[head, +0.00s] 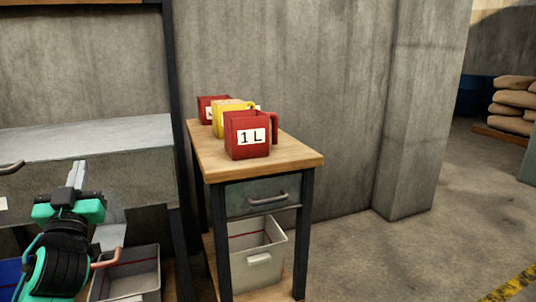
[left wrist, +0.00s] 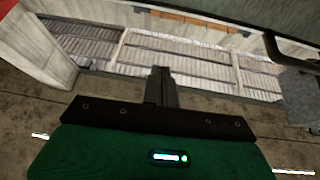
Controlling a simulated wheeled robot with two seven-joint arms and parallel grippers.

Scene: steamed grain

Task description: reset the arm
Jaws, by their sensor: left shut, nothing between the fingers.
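My left gripper (head: 76,174) is at the lower left of the head view, pointing up in front of the grey metal cabinet. Its fingers are together and hold nothing. In the left wrist view the closed fingers (left wrist: 161,86) stand in the middle of the picture, with nothing between them. The green and black arm below it is mine. My right gripper is in neither view.
A small wooden-topped table (head: 299,157) carries a red 1 L measuring jug (head: 236,150), a yellow jug (head: 219,116) and another red jug (head: 204,103). A grey bin (head: 262,273) stands beneath. The grey cabinet (head: 130,137) is at left.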

